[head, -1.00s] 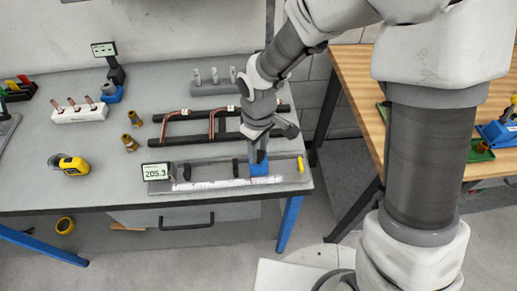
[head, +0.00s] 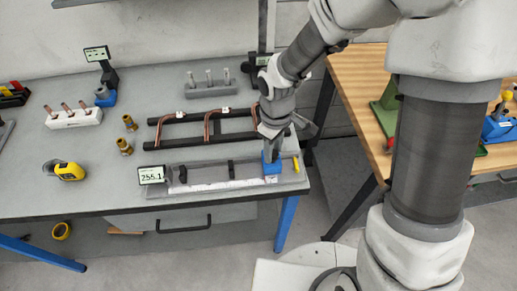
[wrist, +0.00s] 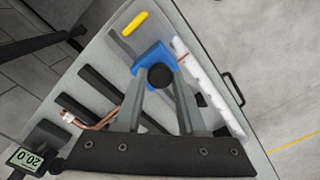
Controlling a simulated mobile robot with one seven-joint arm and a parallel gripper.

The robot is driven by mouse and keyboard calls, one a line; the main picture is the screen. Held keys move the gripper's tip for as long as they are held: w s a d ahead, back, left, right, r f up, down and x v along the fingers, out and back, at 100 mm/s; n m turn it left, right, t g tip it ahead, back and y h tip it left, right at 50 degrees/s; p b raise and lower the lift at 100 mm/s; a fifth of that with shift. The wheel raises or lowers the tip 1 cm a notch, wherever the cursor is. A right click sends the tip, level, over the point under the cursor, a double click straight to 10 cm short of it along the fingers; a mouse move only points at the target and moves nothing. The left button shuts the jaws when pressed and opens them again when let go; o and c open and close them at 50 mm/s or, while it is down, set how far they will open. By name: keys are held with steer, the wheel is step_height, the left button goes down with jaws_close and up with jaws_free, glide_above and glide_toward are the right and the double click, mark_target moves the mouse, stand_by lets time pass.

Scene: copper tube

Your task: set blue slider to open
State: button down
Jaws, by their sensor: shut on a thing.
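The blue slider (head: 272,166) sits on the grey measuring rail (head: 215,183), near its right end. In the wrist view the blue slider (wrist: 153,58) lies at my fingertips, with a dark round knob on it. My gripper (head: 272,150) points down and is shut on the slider; its fingers (wrist: 160,78) also show in the wrist view. The yellow end piece (head: 296,164) stands just right of the slider; it also shows in the wrist view (wrist: 134,23). The display (head: 151,175) at the rail's left end reads about 255.1.
Behind the rail, a dark rack (head: 205,128) holds bent copper tubes. Brass fittings (head: 127,121), a yellow tape measure (head: 66,170) and a white block with copper pieces (head: 75,116) lie to the left. A wooden bench (head: 370,75) stands at the right.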

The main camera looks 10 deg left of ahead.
steer(key=shift+w+d, duration=0.2)
steer(key=shift+d, duration=0.35)
steer(key=c, duration=0.5)
jaws_free()
steer(key=shift+r, duration=0.1)
step_height(320, 180, up, 17)
steer(key=p, duration=0.1)
steer(key=shift+r, duration=0.15)
